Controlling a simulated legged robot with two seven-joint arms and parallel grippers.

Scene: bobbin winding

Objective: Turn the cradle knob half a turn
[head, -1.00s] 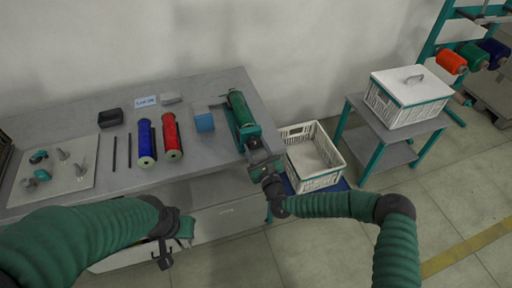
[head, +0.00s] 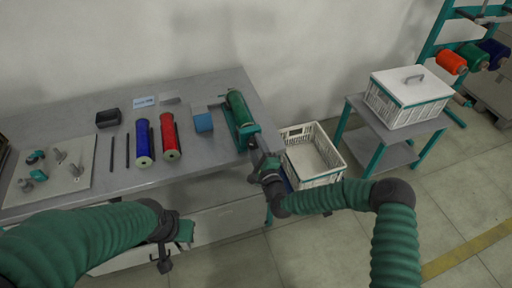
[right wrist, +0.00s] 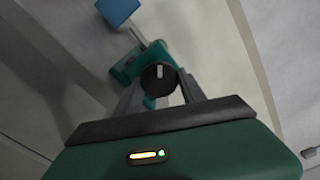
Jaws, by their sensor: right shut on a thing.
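The cradle (head: 247,130) is a green frame at the table's right end, holding a green bobbin (head: 238,105). Its black round knob (right wrist: 158,80) with a white mark shows in the right wrist view. The mark points up in that picture. My right gripper (head: 262,160) is at the cradle's front end in the head view. In the right wrist view its fingers (right wrist: 160,92) are shut on the knob, one at each side. In the head view the gripper hides the knob. My left gripper (head: 164,256) hangs in front of the table, away from the cradle; its jaw opening is unclear.
A white crate (head: 318,178) is right of the table. A lidded crate (head: 408,95) is on a side stand.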

